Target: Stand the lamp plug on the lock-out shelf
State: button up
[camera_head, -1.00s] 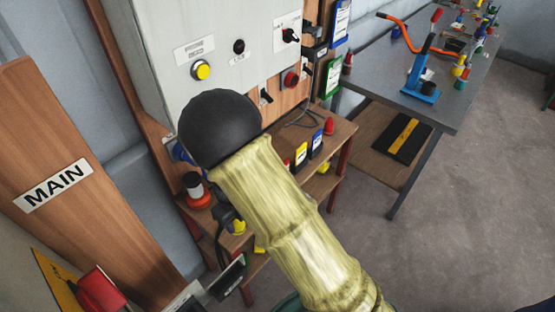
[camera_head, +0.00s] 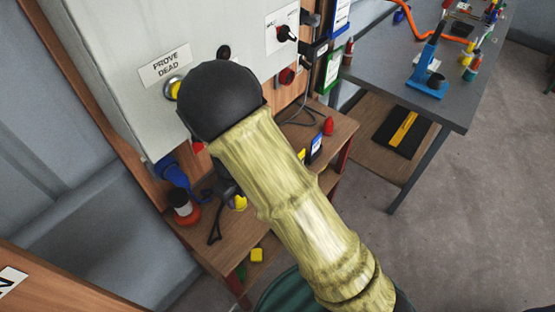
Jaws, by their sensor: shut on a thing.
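My gripper (camera_head: 228,188) is a dark shape mostly hidden behind my own arm, low over the wooden shelf. A yellow rounded piece, which I take for the lamp plug (camera_head: 239,203), shows right at it. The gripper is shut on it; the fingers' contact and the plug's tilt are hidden. A black cord loop (camera_head: 215,228) shows to the left below the plug. The lock-out shelf (camera_head: 338,132) is the wooden shelf under the grey panel. Its middle is covered by my arm. I cannot tell whether the plug touches the shelf.
A red-and-black cylinder (camera_head: 183,206) stands at the shelf's left, near a blue connector (camera_head: 173,176). The grey panel (camera_head: 130,95) rises behind. A grey bench (camera_head: 455,105) stands to the right.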

jog(key=shift+s+a, duration=0.2)
jog(key=shift+s, duration=0.25)
jog(key=shift+s+f, duration=0.2)
send_over(242, 221)
notch_tip(242, 221, down, 6)
jog(key=shift+s+a+r, duration=0.1)
jog(key=shift+f+p, duration=0.4)
jog(key=shift+f, duration=1.45)
jog(key=o, duration=1.3)
jog(key=shift+f, duration=0.1)
